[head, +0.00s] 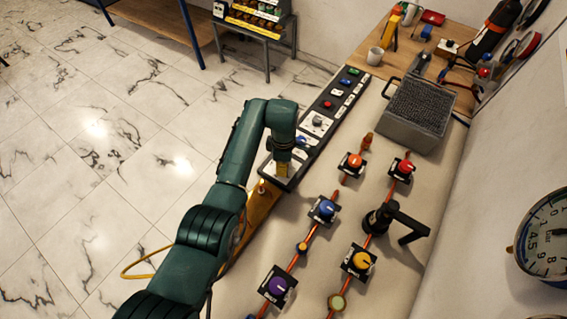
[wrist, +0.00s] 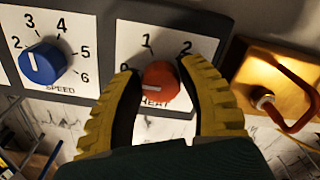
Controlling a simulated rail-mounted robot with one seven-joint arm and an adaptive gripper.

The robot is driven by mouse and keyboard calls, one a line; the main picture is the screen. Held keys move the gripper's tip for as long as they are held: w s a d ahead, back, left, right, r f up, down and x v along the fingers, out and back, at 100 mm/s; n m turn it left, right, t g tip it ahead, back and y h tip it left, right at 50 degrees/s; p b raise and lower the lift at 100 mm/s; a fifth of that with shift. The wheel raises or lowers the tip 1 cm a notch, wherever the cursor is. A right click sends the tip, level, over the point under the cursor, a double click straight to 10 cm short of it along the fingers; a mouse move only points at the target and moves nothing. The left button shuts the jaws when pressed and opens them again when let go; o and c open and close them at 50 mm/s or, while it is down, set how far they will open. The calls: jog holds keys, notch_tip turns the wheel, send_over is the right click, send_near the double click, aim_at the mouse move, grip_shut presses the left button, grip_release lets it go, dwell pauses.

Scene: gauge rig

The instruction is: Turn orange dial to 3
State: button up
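The orange dial (wrist: 160,82) sits on a white plate marked HEAT, with 1 and 2 readable above it. A white mark on its face points left. My gripper (wrist: 158,72) has its two yellow fingers on either side of the dial, with the tips very close to its sides. Whether they touch it cannot be told. The fingers cover part of the plate's scale, and no 3 can be seen. In the head view my gripper (head: 283,170) is down at the near end of the dark control panel (head: 327,104), and the dial is hidden there.
A blue SPEED dial (wrist: 42,63) is left of the HEAT plate. In the head view, another orange knob (head: 354,160) and a red knob (head: 405,167) stand on the bench right of my gripper.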

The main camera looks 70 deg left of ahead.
grip_shut()
